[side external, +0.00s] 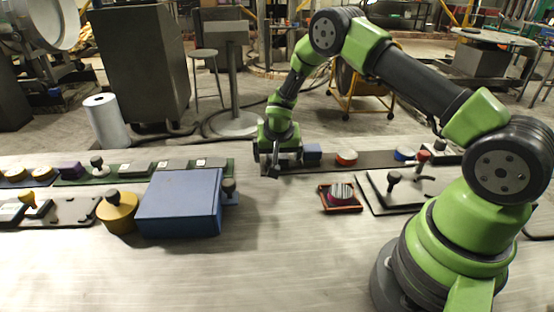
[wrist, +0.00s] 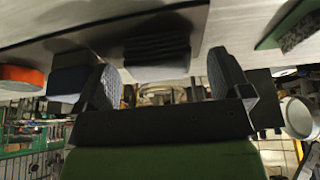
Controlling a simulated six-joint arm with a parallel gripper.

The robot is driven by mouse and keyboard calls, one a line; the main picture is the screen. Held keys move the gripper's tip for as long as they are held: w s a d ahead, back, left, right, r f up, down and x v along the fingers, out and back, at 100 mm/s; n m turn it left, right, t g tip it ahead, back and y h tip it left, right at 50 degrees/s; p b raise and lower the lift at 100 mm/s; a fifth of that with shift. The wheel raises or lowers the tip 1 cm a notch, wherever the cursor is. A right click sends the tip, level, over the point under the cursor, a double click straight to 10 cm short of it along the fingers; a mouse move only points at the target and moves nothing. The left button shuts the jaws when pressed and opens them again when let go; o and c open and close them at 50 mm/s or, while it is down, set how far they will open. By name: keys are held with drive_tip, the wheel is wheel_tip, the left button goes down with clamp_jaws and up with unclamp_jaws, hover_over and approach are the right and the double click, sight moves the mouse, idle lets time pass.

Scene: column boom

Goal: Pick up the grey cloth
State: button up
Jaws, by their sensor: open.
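The grey cloth (wrist: 157,46) is a dark folded stack with visible layers, lying on a long dark strip. In the wrist view it sits between the two fingers of my gripper (wrist: 166,78), which are spread apart with a gap on each side of it. In the side view my gripper (side external: 268,166) points down low over the left end of the dark strip. There my gripper mostly hides the cloth, and I cannot tell how far the fingers reach down beside it.
A blue block (side external: 312,152) stands close beside the cloth, with an orange-red round piece (side external: 346,157) further right. A green strip (side external: 140,170) with several grey pieces lies left. A large blue box (side external: 180,203) stands nearer. The table front is clear.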

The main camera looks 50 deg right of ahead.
drive_tip(key=shift+w+d+f, duration=0.15)
drive_tip(key=shift+f, duration=0.25)
drive_tip(key=c, duration=1)
wheel_tip(320, 180, up, 9)
drive_tip(key=shift+r, duration=0.55)
